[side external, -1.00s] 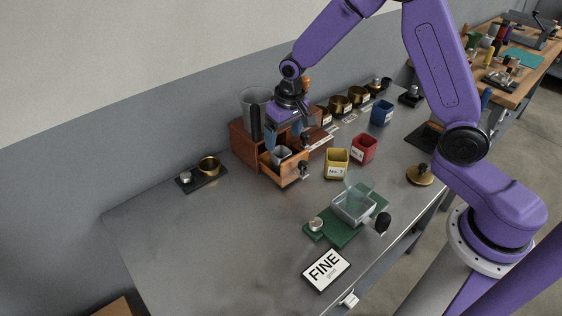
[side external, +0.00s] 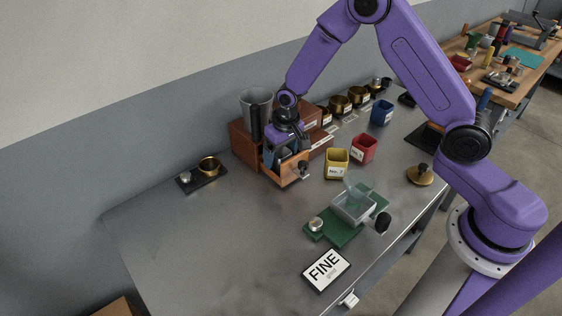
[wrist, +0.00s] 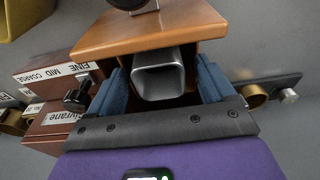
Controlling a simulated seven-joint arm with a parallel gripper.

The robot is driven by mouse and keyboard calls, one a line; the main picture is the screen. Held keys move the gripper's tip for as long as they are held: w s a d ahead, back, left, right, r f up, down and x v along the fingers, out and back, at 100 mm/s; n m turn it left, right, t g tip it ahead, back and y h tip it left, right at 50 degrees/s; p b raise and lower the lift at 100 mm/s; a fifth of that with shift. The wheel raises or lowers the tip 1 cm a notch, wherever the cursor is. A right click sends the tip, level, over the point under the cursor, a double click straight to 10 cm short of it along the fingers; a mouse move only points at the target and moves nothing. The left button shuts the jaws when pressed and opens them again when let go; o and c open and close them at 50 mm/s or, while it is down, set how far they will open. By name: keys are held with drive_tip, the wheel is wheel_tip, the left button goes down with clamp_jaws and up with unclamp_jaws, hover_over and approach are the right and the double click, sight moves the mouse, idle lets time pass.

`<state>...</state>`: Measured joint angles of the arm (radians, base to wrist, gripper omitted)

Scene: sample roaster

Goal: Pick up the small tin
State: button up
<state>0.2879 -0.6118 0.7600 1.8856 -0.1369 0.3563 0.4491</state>
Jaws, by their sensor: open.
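The small tin (wrist: 160,77) is a grey metal, square, open-topped cup. It stands in the open wooden drawer (wrist: 150,32), which also shows in the side view (side external: 292,174). My gripper (wrist: 165,82) points down into the drawer. Its two blue fingers are spread, one on each side of the tin, with the tin between them. I cannot tell whether either finger touches it. In the side view my gripper (side external: 287,153) is low over the drawer and hides most of the tin.
The wooden grinder box (side external: 243,147) with a clear hopper (side external: 256,108) stands behind the drawer. Yellow (side external: 336,164), red (side external: 364,149) and blue (side external: 382,113) cups stand to the right. A green-based scale (side external: 345,230) and FINE sign (side external: 326,270) are in front.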

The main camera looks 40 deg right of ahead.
drive_tip(key=c, duration=1.1)
drive_tip(key=shift+r, duration=0.1)
